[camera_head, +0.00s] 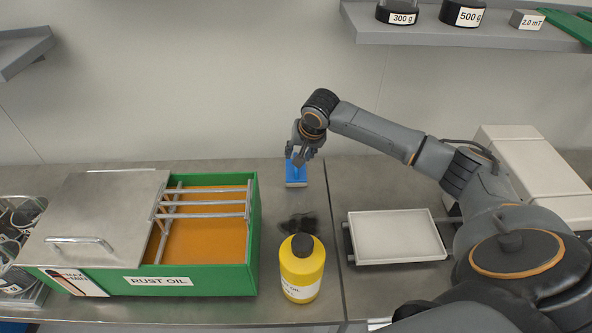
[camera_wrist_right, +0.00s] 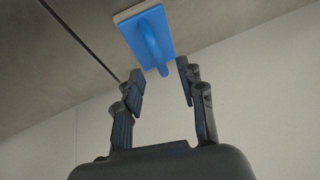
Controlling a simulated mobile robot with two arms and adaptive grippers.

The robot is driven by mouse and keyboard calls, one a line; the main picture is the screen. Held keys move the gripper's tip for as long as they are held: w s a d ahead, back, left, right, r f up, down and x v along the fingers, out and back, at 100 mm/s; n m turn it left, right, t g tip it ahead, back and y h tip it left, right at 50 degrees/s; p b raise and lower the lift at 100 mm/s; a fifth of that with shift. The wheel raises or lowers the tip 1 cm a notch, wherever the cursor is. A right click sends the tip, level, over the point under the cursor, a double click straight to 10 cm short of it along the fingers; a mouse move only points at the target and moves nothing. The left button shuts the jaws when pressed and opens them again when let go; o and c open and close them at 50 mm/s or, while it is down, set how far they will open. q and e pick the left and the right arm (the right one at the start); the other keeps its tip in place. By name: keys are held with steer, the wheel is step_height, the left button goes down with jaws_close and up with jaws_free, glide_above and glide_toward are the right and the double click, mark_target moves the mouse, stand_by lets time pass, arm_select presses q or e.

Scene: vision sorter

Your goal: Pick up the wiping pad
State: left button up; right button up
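The wiping pad (camera_head: 295,181) is a blue block with a pale underside, lying on the metal counter near the wall in the head view. In the right wrist view the pad (camera_wrist_right: 126,28) shows its blue top and a raised blue handle. My right gripper (camera_head: 303,157) is over the pad in the head view and hides part of it. In the right wrist view the right gripper (camera_wrist_right: 162,84) is open. The handle's end lies between the directions of its two fingertips, with no visible contact. My left gripper is not in view.
A green rust oil tank (camera_head: 190,279) with a partly open metal lid stands left of the pad. A yellow bottle (camera_head: 301,277) stands in front of it. A white tray (camera_head: 398,237) lies to the right. A shelf (camera_head: 420,36) with weights hangs above.

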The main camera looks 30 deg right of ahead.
steer(key=x, duration=0.3)
steer(key=shift+f, duration=0.15)
jaws_close()
steer(key=shift+r, duration=0.6)
step_height(320, 180, up, 2)
steer(key=shift+a+r+b, duration=0.1)
steer(key=shift+r+b, duration=0.1)
steer(key=shift+b, duration=0.15)
steer(key=s+a+r+b, duration=0.1)
steer(key=s+a+r, duration=0.5)
steer(key=s+r, duration=0.3)
steer(key=s, duration=0.3)
steer(key=shift+s+r, duration=0.3)
